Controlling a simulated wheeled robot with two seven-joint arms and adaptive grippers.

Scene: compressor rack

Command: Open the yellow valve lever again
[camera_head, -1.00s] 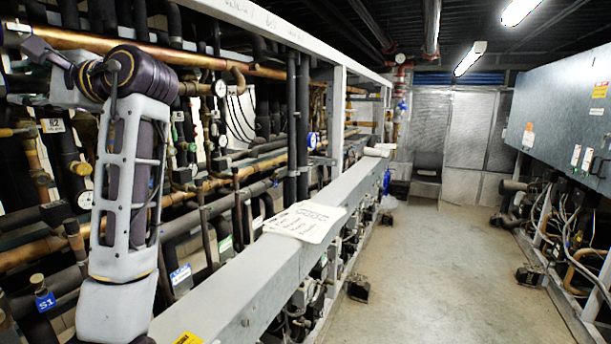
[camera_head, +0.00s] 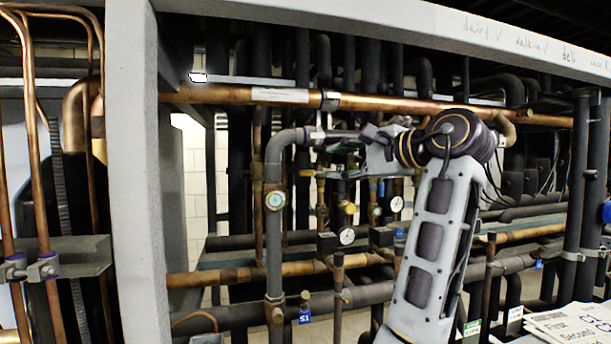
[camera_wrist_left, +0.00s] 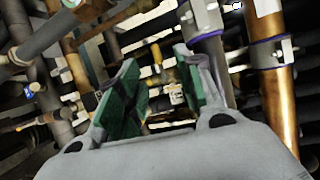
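My left gripper (camera_head: 340,158) is in front of the pipe rack in the head view, pointing left toward a grey vertical pipe. In the left wrist view, the green finger pads (camera_wrist_left: 153,92) are spread wide apart, with no object held between them. Pipes and brass fittings show through the gap, beyond the fingertips. My right gripper is not in view.
A thick copper pipe (camera_head: 400,105) runs across above the gripper. A white rack post (camera_head: 142,180) is farther left. Papers (camera_head: 575,325) lie at lower right.

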